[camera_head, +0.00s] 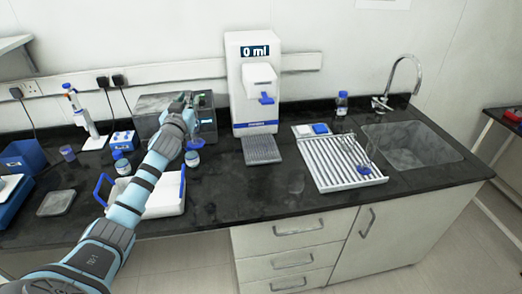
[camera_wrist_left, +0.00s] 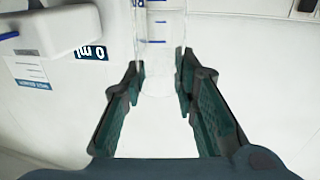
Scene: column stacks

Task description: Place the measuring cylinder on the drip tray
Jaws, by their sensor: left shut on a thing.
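My left gripper (camera_head: 190,103) is raised at the back of the counter, in front of a grey metal box and left of the white dispenser (camera_head: 252,75). In the left wrist view its fingers (camera_wrist_left: 160,75) are shut on the measuring cylinder (camera_wrist_left: 160,38), a clear tube with blue marks. In the head view the cylinder is mostly hidden or too faint to make out fully. The drip tray (camera_head: 261,149), a grey ribbed plate, lies bare on the counter in front of the dispenser, to the right of and below my gripper. My right gripper is out of view.
The dispenser's display (camera_wrist_left: 91,51) reads 0 ml. A white tray with blue handles (camera_head: 160,200) sits below my left arm. Right of the drip tray are a white draining rack (camera_head: 330,177) and a sink (camera_head: 410,142). The grey metal box (camera_head: 150,113) stands behind my gripper.

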